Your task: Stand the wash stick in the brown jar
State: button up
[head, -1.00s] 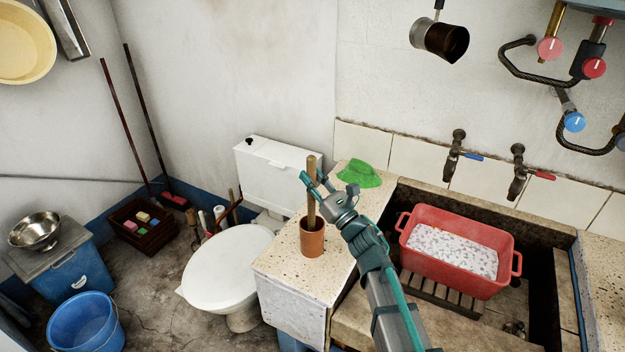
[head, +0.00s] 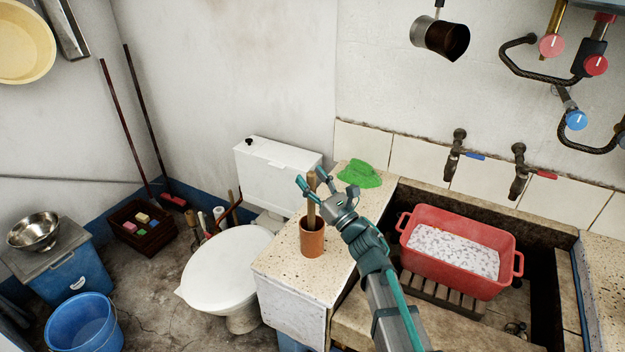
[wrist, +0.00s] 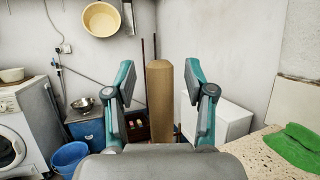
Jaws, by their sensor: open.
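The wash stick (head: 311,200) is a plain wooden rod standing nearly upright in the brown jar (head: 312,242), its lower end hidden inside. The jar stands upright on the speckled stone ledge (head: 277,262) left of the trough. My gripper (head: 306,184) is open, with its teal fingers around the upper part of the stick. In the wrist view the stick (wrist: 160,100) rises between the two spread fingers (wrist: 160,82), with gaps visible on both sides. The jar does not show in the wrist view.
A green cloth (head: 359,174) lies on the ledge behind my gripper. A red basin (head: 460,275) of speckled white contents sits in the trough to the right. A white toilet (head: 228,270) stands left of the ledge. Taps (head: 455,150) project from the wall above the trough.

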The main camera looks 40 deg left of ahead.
jog(key=shift+d, duration=0.1)
jog(key=v, duration=1.2)
